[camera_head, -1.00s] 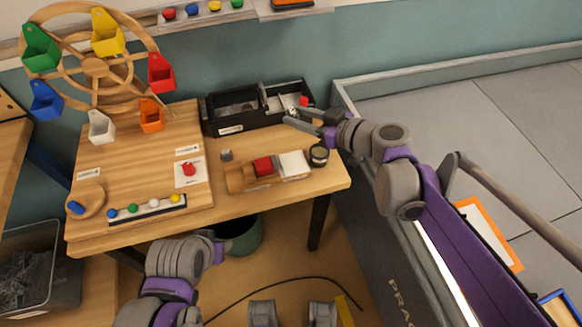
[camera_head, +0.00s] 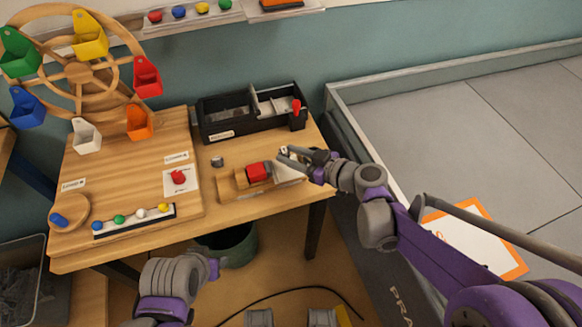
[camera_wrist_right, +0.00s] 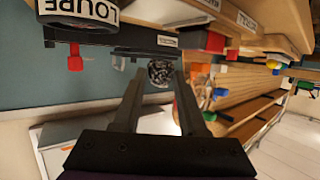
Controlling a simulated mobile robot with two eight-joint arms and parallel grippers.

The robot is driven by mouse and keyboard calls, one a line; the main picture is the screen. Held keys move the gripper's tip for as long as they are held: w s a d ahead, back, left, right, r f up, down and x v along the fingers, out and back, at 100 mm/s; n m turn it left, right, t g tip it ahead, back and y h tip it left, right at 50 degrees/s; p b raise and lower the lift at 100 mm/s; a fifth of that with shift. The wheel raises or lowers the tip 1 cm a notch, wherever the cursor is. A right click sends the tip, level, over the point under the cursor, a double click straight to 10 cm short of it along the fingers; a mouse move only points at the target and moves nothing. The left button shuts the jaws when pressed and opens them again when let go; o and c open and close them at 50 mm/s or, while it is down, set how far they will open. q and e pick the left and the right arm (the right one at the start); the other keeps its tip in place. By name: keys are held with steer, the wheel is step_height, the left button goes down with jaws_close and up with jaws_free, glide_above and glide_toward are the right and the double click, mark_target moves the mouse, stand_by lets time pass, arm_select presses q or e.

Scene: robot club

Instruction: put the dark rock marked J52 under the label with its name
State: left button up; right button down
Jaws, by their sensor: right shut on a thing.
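My right gripper (camera_head: 283,154) is shut on a dark speckled rock (camera_wrist_right: 160,73), held between its fingertips in the right wrist view. No marking on the rock is readable. In the head view the gripper is in front of the black tray, around the white part of the wooden holder. Small white labels lie on the wooden board, one at its back right (camera_head: 176,157) and one at its left (camera_head: 74,185); their text is too small to read. The black tray (camera_head: 250,127) also has a label on its front.
A small grey lump (camera_head: 217,161) sits on the table. A wooden holder (camera_head: 228,186) carries a red block (camera_head: 258,172). The loupe (camera_wrist_right: 75,14) shows in the wrist view. A wheel with coloured buckets (camera_head: 80,72) stands at back left. Colored balls on a strip (camera_head: 134,221) lie in front.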

mark_target(291, 173)
steer(key=shift+f+b, duration=0.45)
steer(key=shift+f, duration=1.9)
steer(key=shift+f, duration=0.1)
steer(key=shift+c, duration=2.2)
jaws_free()
steer(key=p+v, duration=0.1)
steer(key=v, duration=0.9)
steer(key=shift+s, duration=0.45)
